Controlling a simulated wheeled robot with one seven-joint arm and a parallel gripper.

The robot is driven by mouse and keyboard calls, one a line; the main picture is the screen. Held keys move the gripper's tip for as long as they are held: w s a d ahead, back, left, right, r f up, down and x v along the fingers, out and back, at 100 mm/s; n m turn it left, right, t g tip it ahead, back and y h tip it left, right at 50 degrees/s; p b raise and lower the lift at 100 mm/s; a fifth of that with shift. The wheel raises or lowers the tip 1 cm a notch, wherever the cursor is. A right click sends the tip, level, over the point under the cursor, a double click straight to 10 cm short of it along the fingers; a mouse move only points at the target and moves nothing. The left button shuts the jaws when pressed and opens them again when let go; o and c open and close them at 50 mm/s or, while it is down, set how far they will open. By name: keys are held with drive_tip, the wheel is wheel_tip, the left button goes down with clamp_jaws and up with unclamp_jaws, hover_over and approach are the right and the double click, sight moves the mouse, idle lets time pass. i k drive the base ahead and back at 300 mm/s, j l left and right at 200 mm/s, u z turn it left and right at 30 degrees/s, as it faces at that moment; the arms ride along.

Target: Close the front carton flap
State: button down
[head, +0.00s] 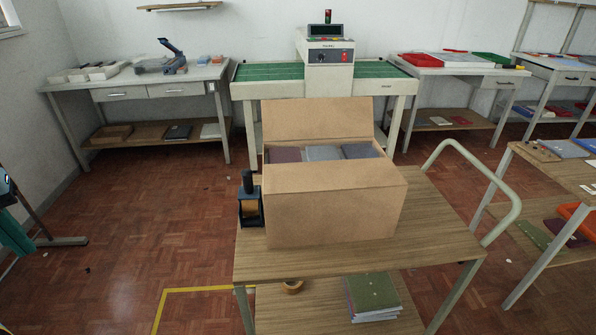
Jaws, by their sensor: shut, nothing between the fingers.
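The brown carton (335,218) stands on a wood-topped trolley in the middle of the head view. The back flap (318,120) stands up, leaning back. Between them the opening shows folded contents, maroon, grey and dark blue (323,153). Side flaps cannot be made out. My gripper is not in view.
A black tape dispenser (249,203) with a brown roll stands close to the carton's left side. The trolley top (440,225) is clear right of the carton. A pale tube handle (512,215) rises at the trolley's right. A table (562,170) stands further right.

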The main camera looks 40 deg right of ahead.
sight(319, 118)
drive_tip(key=i+l+z, duration=0.1)
drive_tip(key=i, duration=1.55)
drive_tip(key=i+z, duration=0.1)
drive_tip(key=z, duration=0.25)
drive_tip(key=i+z, duration=0.1)
drive_tip(key=z, duration=0.3)
drive_tip(key=i+j+z, duration=0.1)
drive_tip(key=z, duration=0.25)
